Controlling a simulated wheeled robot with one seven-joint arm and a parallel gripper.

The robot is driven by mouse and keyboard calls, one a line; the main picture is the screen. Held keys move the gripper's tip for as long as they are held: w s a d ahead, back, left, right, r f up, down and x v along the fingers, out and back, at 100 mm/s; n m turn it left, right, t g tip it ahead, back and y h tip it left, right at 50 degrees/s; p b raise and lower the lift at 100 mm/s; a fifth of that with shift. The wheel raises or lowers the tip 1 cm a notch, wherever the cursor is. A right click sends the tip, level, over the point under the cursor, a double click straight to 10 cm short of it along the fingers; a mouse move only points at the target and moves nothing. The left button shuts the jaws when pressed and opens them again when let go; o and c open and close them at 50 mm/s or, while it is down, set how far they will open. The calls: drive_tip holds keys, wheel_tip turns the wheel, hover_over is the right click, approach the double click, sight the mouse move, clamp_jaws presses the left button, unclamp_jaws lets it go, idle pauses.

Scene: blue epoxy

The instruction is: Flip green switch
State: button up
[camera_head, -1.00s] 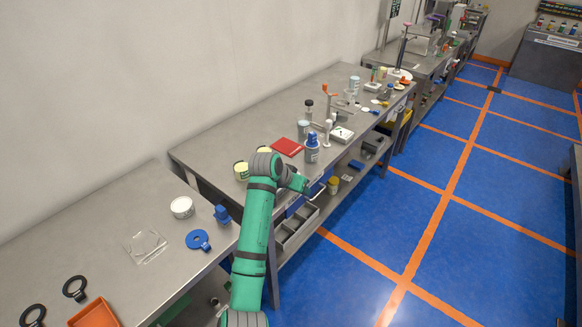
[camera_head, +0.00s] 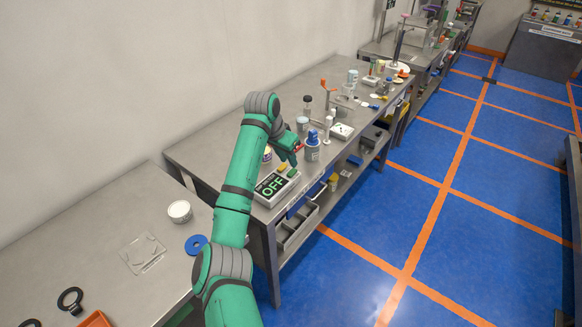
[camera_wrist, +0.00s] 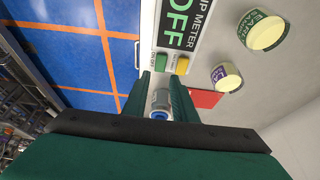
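A meter (camera_head: 267,190) with a black display reading OFF lies on the near end of the middle bench. It also shows at the top of the wrist view (camera_wrist: 178,25). On its end are a green switch (camera_wrist: 162,62) and, beside it, a yellow one (camera_wrist: 182,65). In the head view the green switch (camera_head: 292,173) is just below my gripper (camera_head: 291,160). In the wrist view my gripper (camera_wrist: 160,80) has its fingers apart with the green switch ahead of the gap. I cannot tell whether a finger touches it.
A blue-capped bottle (camera_head: 312,150) stands close to my gripper and shows between the fingers in the wrist view (camera_wrist: 159,112). A red item (camera_wrist: 205,98) and two labelled jars (camera_wrist: 262,30) (camera_wrist: 226,76) are near the meter. The bench front edge is close by.

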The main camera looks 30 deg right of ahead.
sight(293, 170)
drive_tip(key=shift+x, duration=3.15)
